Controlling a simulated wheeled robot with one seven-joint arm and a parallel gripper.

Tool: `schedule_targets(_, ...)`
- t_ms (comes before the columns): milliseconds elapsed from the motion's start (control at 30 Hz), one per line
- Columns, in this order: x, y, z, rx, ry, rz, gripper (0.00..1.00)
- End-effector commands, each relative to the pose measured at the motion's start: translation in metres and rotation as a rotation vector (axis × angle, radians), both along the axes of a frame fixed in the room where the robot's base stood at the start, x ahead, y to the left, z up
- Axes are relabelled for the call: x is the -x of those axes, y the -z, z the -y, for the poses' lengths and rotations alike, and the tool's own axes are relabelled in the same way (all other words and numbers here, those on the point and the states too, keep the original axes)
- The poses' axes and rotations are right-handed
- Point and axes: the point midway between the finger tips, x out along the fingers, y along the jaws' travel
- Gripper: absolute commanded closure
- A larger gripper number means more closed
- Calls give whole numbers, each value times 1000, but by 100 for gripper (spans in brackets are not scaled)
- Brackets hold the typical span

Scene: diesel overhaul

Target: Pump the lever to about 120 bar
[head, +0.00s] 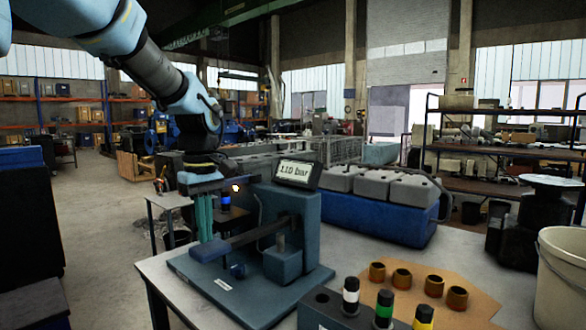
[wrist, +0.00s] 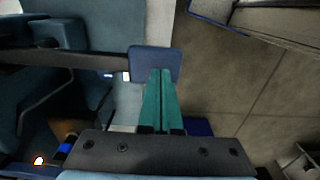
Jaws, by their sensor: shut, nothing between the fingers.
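The pump stand (head: 300,222) is a blue-grey unit on a flat base at the left of the bench. Its tilted display (head: 298,171) seems to read 110 bar. The dark lever (head: 258,234) runs left from the pump body and ends in a blue-grey pad (head: 210,251); the pad also shows in the wrist view (wrist: 155,60). My gripper (head: 205,238) points down with its green fingers shut and empty, directly over the pad. In the wrist view the fingertips (wrist: 161,72) overlap the pad; I cannot tell whether they touch it.
A small orange light (head: 236,188) glows on the stand beside a blue-banded injector (head: 226,199). A dark holder (head: 325,312) carries injectors with white, green and yellow bands. Several brass rings (head: 402,278) stand on a tan mat (head: 476,306). A white bucket (head: 562,285) is at the right.

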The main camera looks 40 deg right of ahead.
Motion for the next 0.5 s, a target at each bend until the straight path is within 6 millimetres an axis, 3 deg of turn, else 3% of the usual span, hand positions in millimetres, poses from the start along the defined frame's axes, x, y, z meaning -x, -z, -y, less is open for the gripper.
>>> schedule_targets(500,0,-17,-1,1,1,0,100)
